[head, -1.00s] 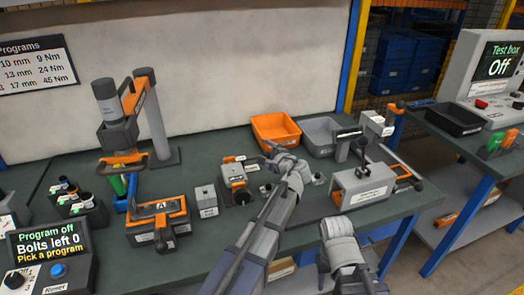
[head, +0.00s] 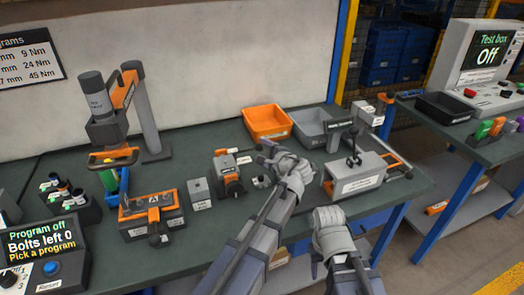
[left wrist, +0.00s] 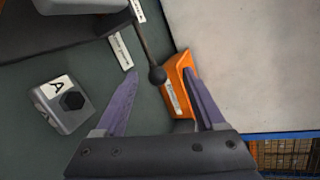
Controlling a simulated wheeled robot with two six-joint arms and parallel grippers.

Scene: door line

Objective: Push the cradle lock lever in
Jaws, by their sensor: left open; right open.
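A thin dark lever with a black ball knob (left wrist: 157,75) shows in the left wrist view, between my open left fingers in the picture. It runs up beside a dark and grey fixture (left wrist: 75,38). White labels (left wrist: 121,51) lie near it, too blurred to read. In the head view a grey and orange fixture (head: 228,172) stands just left of my left gripper (head: 270,150); I cannot tell surely whether it carries this lever. My left gripper is open and empty, and contact with the knob cannot be told. My right gripper (head: 329,216) is open at the front, its fingertips mostly hidden.
An orange bin (head: 267,122) and a grey bin (head: 310,126) stand behind. A grey box with an upright ball-knobbed lever (head: 355,180) stands to the right. A grey block marked A (left wrist: 66,103) has a dark hexagon. A power tool stand (head: 153,110) is at left.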

